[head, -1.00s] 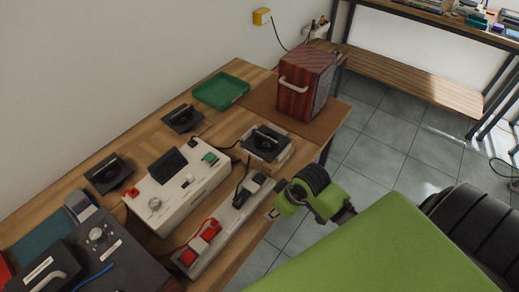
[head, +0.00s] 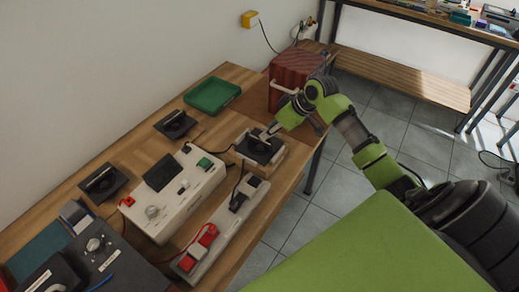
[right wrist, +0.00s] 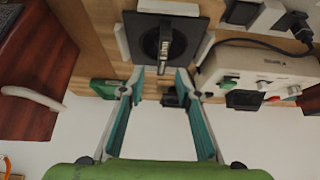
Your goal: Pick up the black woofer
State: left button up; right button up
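A black woofer (head: 256,152), a square plate with a round centre and an upright handle, sits in a pale holder near the table's front edge. The right wrist view shows this woofer (right wrist: 192,30) just ahead of the fingertips, its handle lined up between them. My right gripper (head: 270,133) hangs over it from the back right; the wrist view shows its teal-padded fingers (right wrist: 160,72) spread and empty. I cannot tell whether a fingertip touches the plate. Similar black pieces lie at the back (head: 175,125) and left (head: 103,183) of the table. My left gripper is out of view.
A red-brown cabinet (head: 290,72) with a white handle stands close behind my right arm. A green tray (head: 212,95) lies at the back. A white control box (head: 175,195) and a power strip (head: 228,222) with plugs and cables lie left and in front of the woofer.

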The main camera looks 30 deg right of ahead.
aim_at(260, 139)
jog(key=x, duration=0.3)
jog(key=shift+a, duration=0.1)
jog(key=p+x, duration=0.1)
jog(key=x, duration=0.3)
jog(key=shift+a+f+p, duration=0.1)
jog(key=shift+f+p, duration=0.2)
jog(key=shift+p, duration=0.1)
jog(key=shift+w+f, duration=0.1)
jog(key=shift+f, duration=0.2)
grip_shut()
jog(key=shift+w+r, duration=0.1)
jog(key=shift+r, duration=0.05)
